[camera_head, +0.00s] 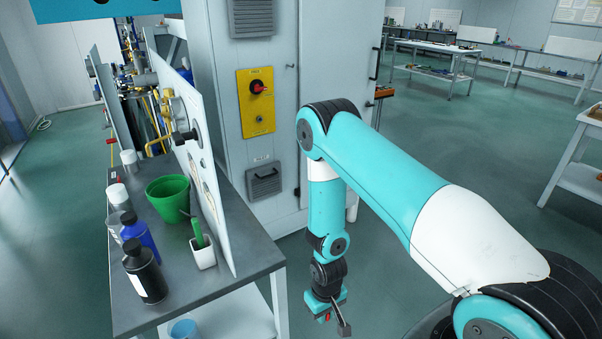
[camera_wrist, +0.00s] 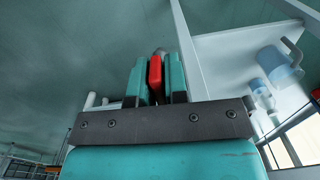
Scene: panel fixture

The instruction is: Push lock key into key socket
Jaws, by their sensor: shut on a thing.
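The lock key (camera_wrist: 155,78) is red. It stands between the two teal fingers of my gripper (camera_wrist: 154,80) in the wrist view, with a grey rounded part just past its end. In the head view my gripper (camera_head: 327,308) hangs low, below and to the right of the yellow panel, with a bit of the red key (camera_head: 327,317) under it. The yellow panel (camera_head: 243,105) on the grey cabinet carries a red-and-black rotary switch (camera_head: 258,87). A small round fitting (camera_head: 260,118) below the switch looks like the key socket. My gripper is well apart from it.
The grey cabinet (camera_head: 213,75) stands behind. Open floor lies to the right.

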